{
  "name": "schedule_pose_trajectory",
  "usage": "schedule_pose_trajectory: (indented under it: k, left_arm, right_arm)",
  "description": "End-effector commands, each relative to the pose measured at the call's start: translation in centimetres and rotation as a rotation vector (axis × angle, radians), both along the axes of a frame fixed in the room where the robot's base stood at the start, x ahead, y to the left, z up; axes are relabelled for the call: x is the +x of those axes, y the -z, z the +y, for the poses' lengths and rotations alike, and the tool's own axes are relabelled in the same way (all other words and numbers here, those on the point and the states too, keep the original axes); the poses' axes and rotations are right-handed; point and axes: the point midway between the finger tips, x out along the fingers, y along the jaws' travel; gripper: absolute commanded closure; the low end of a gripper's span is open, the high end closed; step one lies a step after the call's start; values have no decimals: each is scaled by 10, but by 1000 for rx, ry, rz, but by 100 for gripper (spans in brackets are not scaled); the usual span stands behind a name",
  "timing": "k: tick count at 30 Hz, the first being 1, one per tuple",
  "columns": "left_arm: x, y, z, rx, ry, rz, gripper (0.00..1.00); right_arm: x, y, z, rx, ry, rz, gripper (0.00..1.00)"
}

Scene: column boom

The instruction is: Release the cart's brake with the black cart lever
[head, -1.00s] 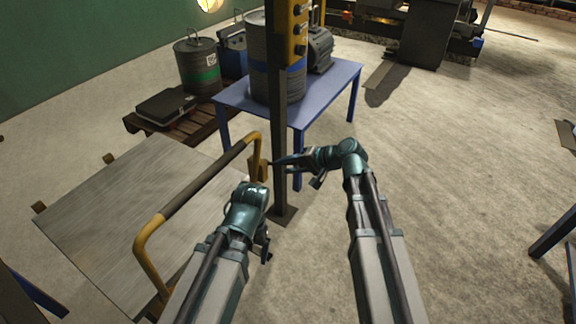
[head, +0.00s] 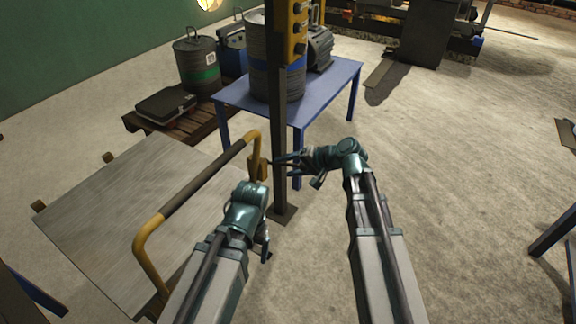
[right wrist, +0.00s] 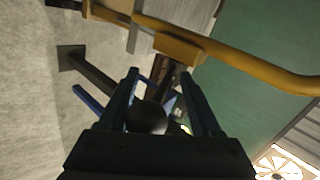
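The cart (head: 120,215) is a flat grey deck with a yellow push handle (head: 213,178). A yellow bracket (head: 263,170) sits at the handle's right end and also shows in the right wrist view (right wrist: 180,48). My right gripper (head: 277,161) is just right of this bracket. In the right wrist view my right gripper (right wrist: 158,74) has its fingers apart. A dark round knob-like shape (right wrist: 148,118), possibly the black cart lever's end, shows between them. I cannot tell whether it touches them. My left gripper (head: 265,244) hangs low beside the handle, its fingers unclear.
A dark post (head: 279,130) with a yellow button box (head: 294,30) stands just behind my right gripper. Behind it a blue table (head: 325,90) carries a drum (head: 257,60). A pallet (head: 205,120) stands at the back left. Floor to the right is open.

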Motion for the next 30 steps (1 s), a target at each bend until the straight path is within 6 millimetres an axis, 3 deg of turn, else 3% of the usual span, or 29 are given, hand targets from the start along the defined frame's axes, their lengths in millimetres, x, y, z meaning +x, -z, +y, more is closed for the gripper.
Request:
schedule_pose_trajectory:
  k: [7, 30]
  left_arm:
    - [0, -2, 0, 0, 0, 0, 12]
    - [0, -22, 0, 0, 0, 0, 12]
  right_arm:
    - [-2, -2, -2, 0, 1, 1, 37]
    - [-28, -22, -42, 1, 2, -1, 37]
